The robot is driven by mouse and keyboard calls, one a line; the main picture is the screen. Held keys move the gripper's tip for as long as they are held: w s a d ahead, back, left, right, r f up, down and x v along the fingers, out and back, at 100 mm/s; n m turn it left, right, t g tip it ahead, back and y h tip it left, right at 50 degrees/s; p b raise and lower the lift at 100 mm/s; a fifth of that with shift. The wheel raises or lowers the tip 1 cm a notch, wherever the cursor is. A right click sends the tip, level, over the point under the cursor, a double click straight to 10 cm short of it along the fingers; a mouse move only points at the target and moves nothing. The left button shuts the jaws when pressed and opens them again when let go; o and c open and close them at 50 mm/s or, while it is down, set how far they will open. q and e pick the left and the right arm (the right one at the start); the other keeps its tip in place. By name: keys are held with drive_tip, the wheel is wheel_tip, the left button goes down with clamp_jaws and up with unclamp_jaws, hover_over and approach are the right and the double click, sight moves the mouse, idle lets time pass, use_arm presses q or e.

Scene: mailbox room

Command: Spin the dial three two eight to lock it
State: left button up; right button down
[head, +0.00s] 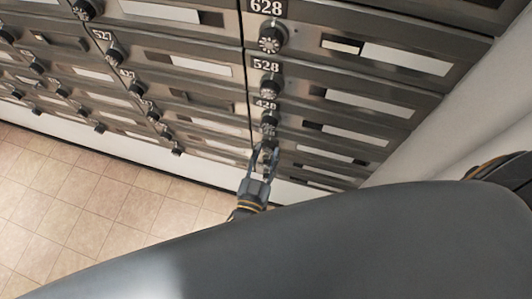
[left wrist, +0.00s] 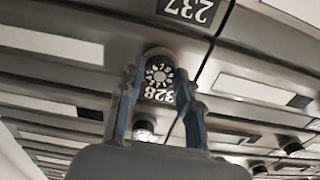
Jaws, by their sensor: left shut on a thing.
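My left gripper (head: 264,155) reaches down the right-hand column of mailboxes in the head view, just below the 428 dial (head: 269,128). In the left wrist view, the 328 dial (left wrist: 159,71) is a round black knob with white marks, and its label (left wrist: 158,94), seen upside down, sits beside it. The two fingers of the left gripper (left wrist: 157,76) are shut on this dial, one on each side. In the head view the fingers hide most of the dial. My right gripper is not in view.
Mailbox 528 (head: 268,64) and mailbox 628 (head: 266,8) with their dials are above. Another dial (left wrist: 143,130) is behind the fingers in the left wrist view. A pale wall (head: 450,110) is at the right. The tiled floor (head: 80,200) is clear.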

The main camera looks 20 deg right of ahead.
use_arm(q)
drive_tip(key=shift+f, duration=0.1)
drive_tip(key=o, duration=1.2)
drive_tip(key=shift+c, duration=0.2)
drive_tip(key=v, duration=1.2)
